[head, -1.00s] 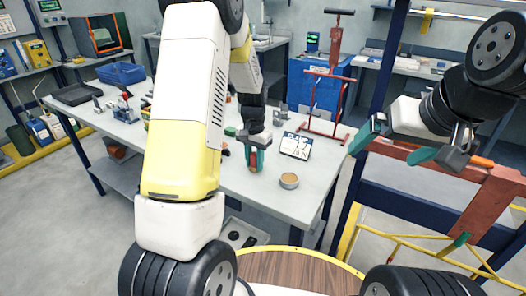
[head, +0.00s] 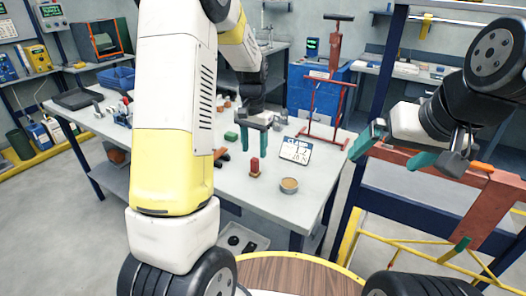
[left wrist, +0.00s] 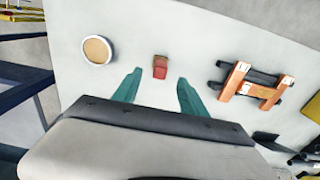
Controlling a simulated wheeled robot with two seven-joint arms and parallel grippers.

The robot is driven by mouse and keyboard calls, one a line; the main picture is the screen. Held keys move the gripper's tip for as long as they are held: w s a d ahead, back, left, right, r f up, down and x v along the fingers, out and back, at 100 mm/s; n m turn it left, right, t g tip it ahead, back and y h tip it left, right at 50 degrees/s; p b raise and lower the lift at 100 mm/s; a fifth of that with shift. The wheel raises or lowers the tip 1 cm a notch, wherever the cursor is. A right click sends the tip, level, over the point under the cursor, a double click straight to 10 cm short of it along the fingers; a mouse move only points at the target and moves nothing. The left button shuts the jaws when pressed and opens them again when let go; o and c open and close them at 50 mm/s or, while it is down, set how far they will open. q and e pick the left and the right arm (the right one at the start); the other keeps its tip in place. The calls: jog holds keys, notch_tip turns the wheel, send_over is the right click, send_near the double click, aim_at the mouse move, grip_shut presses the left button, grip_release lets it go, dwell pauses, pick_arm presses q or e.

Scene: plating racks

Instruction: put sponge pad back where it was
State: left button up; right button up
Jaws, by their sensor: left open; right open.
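A small red block (head: 255,166) stands on the grey worktable (head: 228,188), with a tan part at its foot. It also shows in the left wrist view (left wrist: 160,67), just beyond and between the fingertips. My left gripper (head: 258,146) is open and empty above and behind it, apart from it. I cannot tell for certain which of these is the sponge pad. My right gripper (head: 392,152) is open and empty, off the table's right side.
A small sign with writing (head: 295,150) stands behind the tin. A red metal stand (head: 322,110) is at the table's back right. An orange-and-black rack (left wrist: 255,85) lies right of the red block in the wrist view. The front of the table is mostly clear.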

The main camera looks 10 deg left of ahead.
aim_at(254, 159)
pick_arm(q)
notch_tip(254, 159, up, 4)
jog(key=shift+f, duration=0.15)
jog(key=s+r+n+t+h, duration=0.2)
jog(key=s+r+t, duration=0.1)
jog(key=s+r, duration=0.9)
jog(key=s+d+r+n+t, duration=0.1)
jog(key=s+d+t, duration=0.1)
jog(key=s, duration=1)
jog(key=shift+r+t, duration=0.4)
jog(key=shift+t, duration=0.2)
jog(key=shift+s+d, duration=0.1)
